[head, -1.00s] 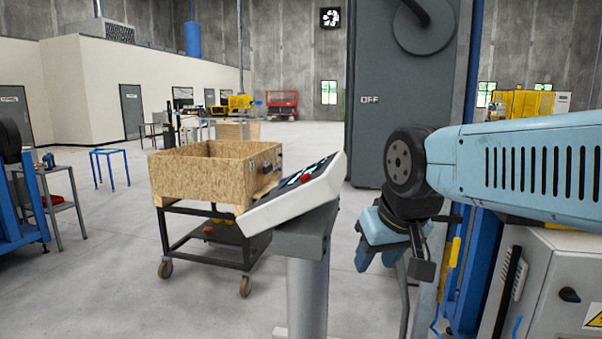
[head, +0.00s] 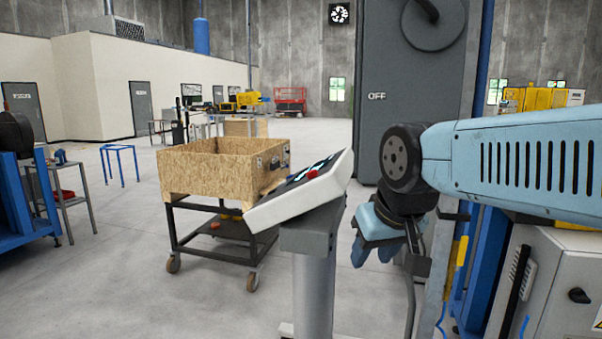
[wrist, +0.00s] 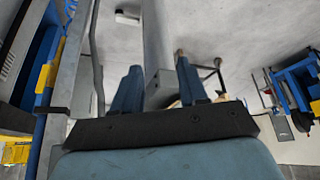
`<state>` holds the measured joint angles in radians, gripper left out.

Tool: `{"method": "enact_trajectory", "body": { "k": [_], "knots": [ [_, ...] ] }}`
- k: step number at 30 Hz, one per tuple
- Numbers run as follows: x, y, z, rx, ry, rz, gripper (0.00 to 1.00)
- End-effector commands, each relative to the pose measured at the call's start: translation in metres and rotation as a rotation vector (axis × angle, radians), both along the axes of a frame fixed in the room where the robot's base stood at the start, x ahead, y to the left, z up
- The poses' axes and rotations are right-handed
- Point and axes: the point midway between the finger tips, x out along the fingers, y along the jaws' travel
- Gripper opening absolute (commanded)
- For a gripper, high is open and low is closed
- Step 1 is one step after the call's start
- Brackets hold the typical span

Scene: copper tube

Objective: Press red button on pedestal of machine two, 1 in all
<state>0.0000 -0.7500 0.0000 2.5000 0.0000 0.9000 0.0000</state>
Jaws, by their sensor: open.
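The pedestal (head: 313,290) is a grey post with a tilted white control panel (head: 262,213) on top, in the middle of the head view. The grey post (wrist: 157,45) shows beyond the fingers there. The button is not visible in the wrist view.
A wooden crate (head: 208,172) sits on a wheeled cart behind the panel. A grey cabinet marked OFF (head: 400,90) stands behind my gripper. A light electrical box (head: 558,290) is at the lower right. Open floor (head: 110,270) lies at the left.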

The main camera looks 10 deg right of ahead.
Motion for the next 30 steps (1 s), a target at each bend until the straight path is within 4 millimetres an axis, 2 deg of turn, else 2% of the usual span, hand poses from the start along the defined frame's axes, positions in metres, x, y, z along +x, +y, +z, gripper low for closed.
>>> {"method": "enact_trajectory", "body": {
  "k": [2,13,30],
  "knots": [
    [0.0000,0.0000,0.0000,0.000,0.000,0.000,0.36],
    [0.0000,0.0000,0.0000,0.000,0.000,0.000,0.00],
    [0.0000,0.0000,0.0000,0.000,0.000,0.000,0.00]
  ]
}}
